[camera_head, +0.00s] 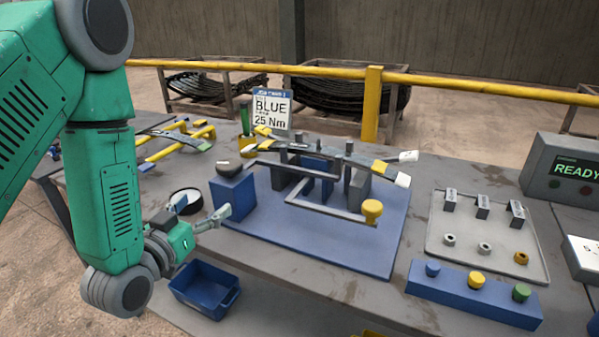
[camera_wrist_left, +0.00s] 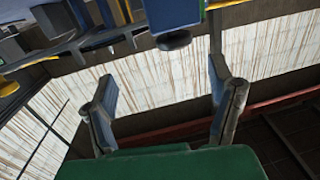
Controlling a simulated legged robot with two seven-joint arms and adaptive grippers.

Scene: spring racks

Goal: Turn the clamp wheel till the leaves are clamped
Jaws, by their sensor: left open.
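The clamp wheel looks to be the dark round knob (camera_head: 228,165) on top of the blue block (camera_head: 233,192) at the left of the fixture. In the left wrist view, a dark wheel (camera_wrist_left: 174,40) hangs upside down from a blue block (camera_wrist_left: 172,14). The leaves (camera_head: 340,155) lie across the grey posts of the fixture, with yellow and white ends. My left gripper (camera_head: 203,217) is open and empty, in front of and below the knob, apart from it. Its spread fingers (camera_wrist_left: 158,85) show in the wrist view, with the wheel beyond them. My right gripper is not in view.
A grey rod with a yellow knob (camera_head: 372,208) runs along the fixture front. A dark round dish (camera_head: 186,201) is behind my left gripper; a blue bin (camera_head: 205,288) is below. A parts tray (camera_head: 487,262), button box (camera_head: 472,294) and READY display (camera_head: 563,170) stand right.

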